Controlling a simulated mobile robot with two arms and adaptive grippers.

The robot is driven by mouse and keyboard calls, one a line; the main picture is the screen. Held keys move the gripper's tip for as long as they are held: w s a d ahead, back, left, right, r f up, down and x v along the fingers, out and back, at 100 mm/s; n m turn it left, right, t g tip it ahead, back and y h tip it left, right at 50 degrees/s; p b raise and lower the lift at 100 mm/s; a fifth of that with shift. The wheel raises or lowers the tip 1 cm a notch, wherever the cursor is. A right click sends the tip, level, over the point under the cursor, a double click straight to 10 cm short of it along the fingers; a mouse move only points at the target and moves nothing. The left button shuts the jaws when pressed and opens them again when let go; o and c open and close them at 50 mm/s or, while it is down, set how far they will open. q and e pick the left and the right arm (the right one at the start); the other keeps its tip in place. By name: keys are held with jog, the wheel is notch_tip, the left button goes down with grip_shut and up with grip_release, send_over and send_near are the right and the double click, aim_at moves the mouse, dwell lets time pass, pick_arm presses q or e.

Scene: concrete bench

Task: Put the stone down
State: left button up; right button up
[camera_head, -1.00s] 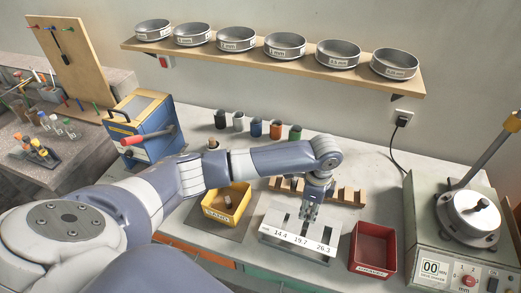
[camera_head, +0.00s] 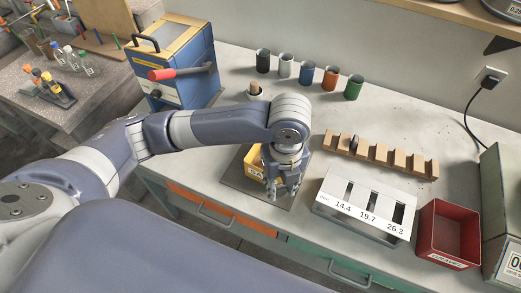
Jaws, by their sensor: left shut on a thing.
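My left gripper (camera_head: 272,194) points down at the front right of the yellow bin (camera_head: 252,168), which stands on a grey mat (camera_head: 234,181). The gripper and wrist cover much of the bin and hide its inside. The fingers are shut on the stone, which is too small and too covered to make out. I cannot tell whether the fingertips are over the bin's rim or just in front of it. My right gripper is not in view.
A white slotted gauge (camera_head: 340,211) marked 14.4, 19.7 and 26.3 stands right of the gripper. Beyond it are a red bin (camera_head: 433,249) and a notched wooden rack (camera_head: 388,158). Several coloured cups (camera_head: 307,72) stand behind. A blue machine (camera_head: 184,68) stands at left.

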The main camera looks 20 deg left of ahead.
pick_arm(q)
jog(key=w+a+p, duration=0.1)
jog(key=w+a, duration=0.1)
jog(key=w, duration=0.2)
jog(key=w+a+f+p, duration=0.1)
jog(key=w+a, duration=0.1)
jog(key=w, duration=0.3)
jog(key=w+a+p, duration=0.1)
jog(key=w+a, duration=0.1)
jog(key=w, duration=0.2)
jog(key=shift+w+a+f+p, duration=0.1)
jog(key=shift+w+f+p, duration=0.15)
jog(key=shift+f+p, duration=0.1)
notch_tip(320, 180, down, 2)
jog(key=shift+f+p, duration=0.2)
jog(key=shift+p, duration=0.3)
jog(key=shift+f, duration=0.3)
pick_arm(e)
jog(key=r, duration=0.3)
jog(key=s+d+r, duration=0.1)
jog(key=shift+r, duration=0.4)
pick_arm(q)
jog(key=shift+f, duration=0.2)
jog(key=shift+f, duration=0.4)
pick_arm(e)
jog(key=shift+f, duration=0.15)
